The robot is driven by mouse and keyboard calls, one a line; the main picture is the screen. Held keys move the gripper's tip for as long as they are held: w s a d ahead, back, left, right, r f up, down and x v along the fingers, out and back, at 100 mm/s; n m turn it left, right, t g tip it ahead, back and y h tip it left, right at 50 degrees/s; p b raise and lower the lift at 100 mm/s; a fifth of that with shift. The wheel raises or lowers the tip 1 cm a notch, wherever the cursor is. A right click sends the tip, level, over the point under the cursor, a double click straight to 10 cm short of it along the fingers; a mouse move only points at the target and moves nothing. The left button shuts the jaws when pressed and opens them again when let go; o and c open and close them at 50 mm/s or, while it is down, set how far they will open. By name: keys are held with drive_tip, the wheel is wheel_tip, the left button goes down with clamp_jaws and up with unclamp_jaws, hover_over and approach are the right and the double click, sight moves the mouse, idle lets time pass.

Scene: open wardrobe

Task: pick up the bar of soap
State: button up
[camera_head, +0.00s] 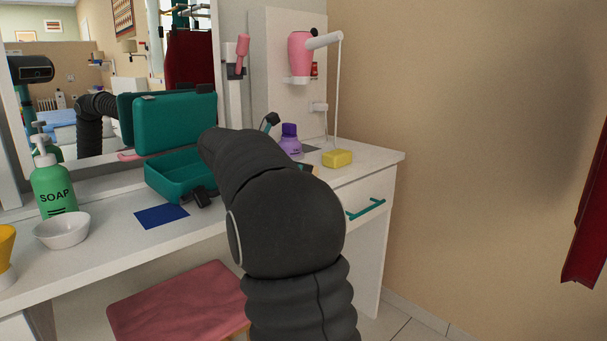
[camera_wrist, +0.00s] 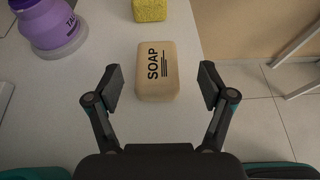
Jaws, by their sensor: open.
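The bar of soap (camera_wrist: 157,62) is a beige rounded block with "SOAP" printed in black. In the wrist view it lies flat on the white tabletop. My gripper (camera_wrist: 161,88) is open, with one dark finger on the left of the soap and one on the right. Clear gaps show between both fingers and the soap, and nothing is held. In the head view my arm covers most of the area around the soap and gripper.
A purple bottle (camera_head: 290,141) and yellow sponge (camera_head: 338,158) stand beyond the soap on the white vanity (camera_head: 130,246). An open teal case (camera_head: 174,178), a green soap dispenser (camera_head: 54,185) and a white bowl (camera_head: 62,231) are left. A pink stool (camera_head: 178,302) stands below.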

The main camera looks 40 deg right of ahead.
drive_tip(key=x, duration=0.4)
drive_tip(key=shift+w+d+f+b, duration=0.15)
drive_tip(key=shift+w+d+b, duration=0.05)
drive_tip(key=shift+d+b, duration=0.15)
drive_tip(key=c, duration=1.3)
